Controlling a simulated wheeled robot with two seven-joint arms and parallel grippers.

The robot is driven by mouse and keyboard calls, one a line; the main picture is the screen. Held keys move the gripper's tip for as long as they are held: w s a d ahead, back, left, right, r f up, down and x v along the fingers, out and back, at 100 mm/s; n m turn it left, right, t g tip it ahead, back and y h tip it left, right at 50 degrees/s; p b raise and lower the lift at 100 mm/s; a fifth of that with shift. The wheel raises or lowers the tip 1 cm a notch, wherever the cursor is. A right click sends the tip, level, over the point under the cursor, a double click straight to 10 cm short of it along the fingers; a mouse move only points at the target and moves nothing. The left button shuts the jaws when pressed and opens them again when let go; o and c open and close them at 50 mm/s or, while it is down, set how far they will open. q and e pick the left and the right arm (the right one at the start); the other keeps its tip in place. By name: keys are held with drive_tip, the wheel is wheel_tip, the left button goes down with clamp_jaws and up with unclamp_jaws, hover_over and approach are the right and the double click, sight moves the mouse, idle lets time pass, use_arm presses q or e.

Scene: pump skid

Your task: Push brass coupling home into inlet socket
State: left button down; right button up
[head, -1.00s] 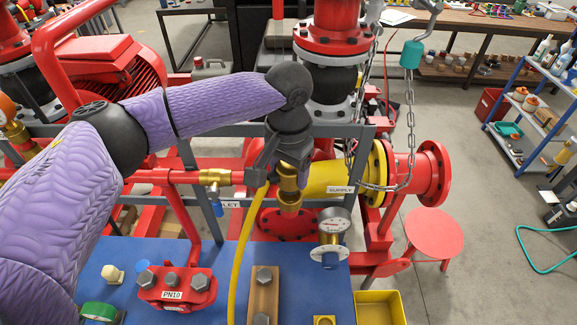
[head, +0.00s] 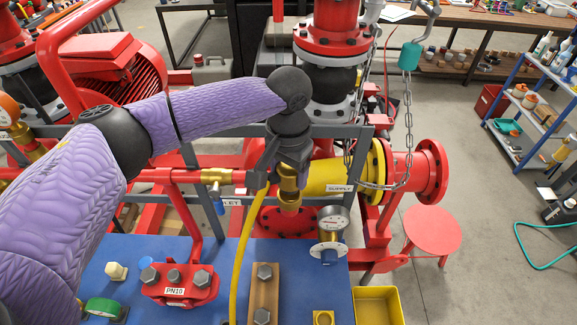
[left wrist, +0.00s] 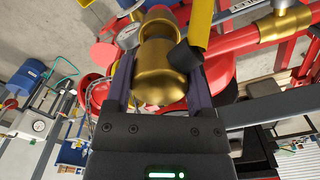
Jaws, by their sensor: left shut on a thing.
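My left gripper (head: 288,172) is shut on the brass coupling (head: 289,183), in front of the yellow pipe. The coupling stands roughly upright in the head view; the yellow hose (head: 246,235) hangs beside it. In the left wrist view the coupling (left wrist: 162,78) fills the space between the fingers, with more brass beyond it. A lower brass part (head: 290,204) shows below the gripper in the head view. I cannot tell whether this is the inlet socket or part of the coupling, so how deep the coupling sits is unclear. My right gripper is not in view.
A red pipe with a brass valve (head: 214,177) runs left of the gripper, above a partly hidden label (head: 230,203). A red PN10 flange (head: 180,286) and a yellow tray (head: 377,306) are nearer.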

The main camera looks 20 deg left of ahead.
use_arm(q)
drive_tip(key=shift+r, duration=0.1)
drive_tip(key=shift+f, duration=1.85)
idle(0.4)
unclamp_jaws()
drive_tip(key=shift+r, duration=0.15)
wheel_tip(320, 180, up, 10)
drive_tip(key=shift+f+b, duration=0.1)
drive_tip(key=shift+b, duration=0.7)
drive_tip(key=shift+f, duration=0.1)
